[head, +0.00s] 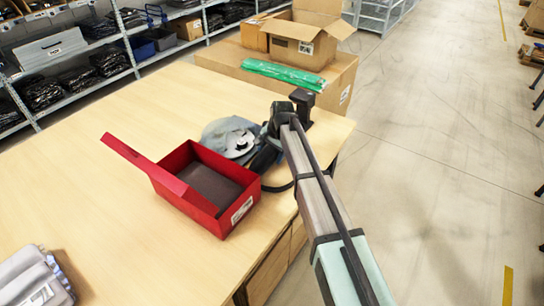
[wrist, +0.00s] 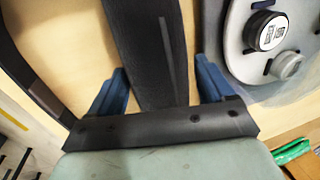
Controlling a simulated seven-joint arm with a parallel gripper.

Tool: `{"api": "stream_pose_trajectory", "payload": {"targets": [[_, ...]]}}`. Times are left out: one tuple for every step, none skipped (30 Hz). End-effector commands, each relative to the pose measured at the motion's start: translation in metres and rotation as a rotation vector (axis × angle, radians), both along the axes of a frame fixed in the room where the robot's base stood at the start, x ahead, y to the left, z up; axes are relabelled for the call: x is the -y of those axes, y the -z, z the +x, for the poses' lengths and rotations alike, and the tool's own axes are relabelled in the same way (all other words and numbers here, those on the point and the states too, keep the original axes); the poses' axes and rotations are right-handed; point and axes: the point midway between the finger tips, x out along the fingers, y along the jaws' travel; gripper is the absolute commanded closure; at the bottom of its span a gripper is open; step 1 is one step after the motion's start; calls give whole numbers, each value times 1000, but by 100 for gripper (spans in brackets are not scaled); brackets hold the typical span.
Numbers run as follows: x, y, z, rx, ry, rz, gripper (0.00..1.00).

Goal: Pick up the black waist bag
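The black waist bag (head: 264,160) lies on the table, partly hidden behind my arm in the head view, with a dark strap curving out toward the front. In the wrist view a black band (wrist: 150,45), seemingly part of the bag, runs between the two blue fingers of my gripper (wrist: 162,72). The fingers stand apart, with gaps showing on both sides of the band. In the head view my gripper (head: 272,132) is low over the bag, its fingertips hard to make out. I cannot tell whether it touches the bag.
A grey-blue item (head: 228,138) lies just left of the bag; a grey piece with round tags (wrist: 240,40) is close to the right finger. An open red box (head: 225,222) stands left of the bag. Cartons and a green packet (head: 284,74) are behind.

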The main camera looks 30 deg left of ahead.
Motion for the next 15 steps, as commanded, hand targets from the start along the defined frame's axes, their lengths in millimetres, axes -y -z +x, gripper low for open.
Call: {"api": "stream_pose_trajectory", "payload": {"targets": [[0, 0, 0, 0, 0, 0, 24], [0, 0, 0, 0, 0, 0, 27], [0, 0, 0, 0, 0, 0, 31], [0, 0, 0, 0, 0, 0, 33], [0, 0, 0, 0, 0, 0, 36], [0, 0, 0, 0, 0, 0, 40], [0, 0, 0, 0, 0, 0, 43], [0, 0, 0, 0, 0, 0, 46], [0, 0, 0, 0, 0, 0, 50], [0, 0, 0, 0, 0, 0, 53], [0, 0, 0, 0, 0, 0, 55], [0, 0, 0, 0, 0, 0, 59], [0, 0, 0, 0, 0, 0, 62], [0, 0, 0, 0, 0, 0, 65], [0, 0, 0, 0, 0, 0, 69]]}}
